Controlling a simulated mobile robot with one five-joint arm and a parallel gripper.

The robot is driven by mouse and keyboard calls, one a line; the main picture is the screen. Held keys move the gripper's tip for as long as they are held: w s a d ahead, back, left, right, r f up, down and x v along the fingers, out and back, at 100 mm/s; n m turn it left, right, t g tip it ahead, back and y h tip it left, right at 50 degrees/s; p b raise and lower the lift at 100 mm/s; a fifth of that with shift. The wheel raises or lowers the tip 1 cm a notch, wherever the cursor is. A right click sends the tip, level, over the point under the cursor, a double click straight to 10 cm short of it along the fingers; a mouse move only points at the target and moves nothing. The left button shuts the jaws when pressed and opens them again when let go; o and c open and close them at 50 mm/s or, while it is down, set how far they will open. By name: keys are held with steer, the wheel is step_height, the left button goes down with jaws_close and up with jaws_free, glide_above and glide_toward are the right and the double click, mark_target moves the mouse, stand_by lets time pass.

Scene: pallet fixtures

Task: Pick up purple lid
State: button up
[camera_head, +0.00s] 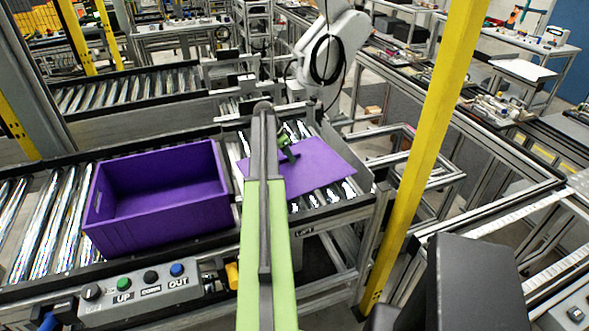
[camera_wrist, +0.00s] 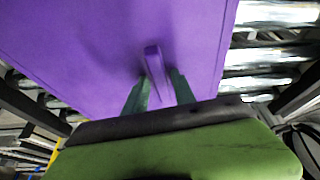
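The purple lid (camera_head: 322,166) is a flat panel over the rollers, right of the purple crate in the head view. It fills much of the wrist view (camera_wrist: 75,50), with an upright purple handle (camera_wrist: 154,65) near its middle. My gripper (camera_head: 288,150) is at the lid, partly hidden behind my arm in the head view. In the wrist view the two green fingers of my gripper (camera_wrist: 160,78) stand on either side of the handle, with their tips close to it. I cannot tell whether they press on it, nor whether the lid is raised off the rollers.
The open, empty purple crate (camera_head: 165,225) stands on the roller conveyor (camera_head: 45,235) at left. A control box (camera_head: 140,292) with buttons is in front of it. A yellow post (camera_head: 425,150) rises to the right of the lid. A white robot arm (camera_head: 330,50) is behind.

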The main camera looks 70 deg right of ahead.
jaws_close()
stand_by(1.1)
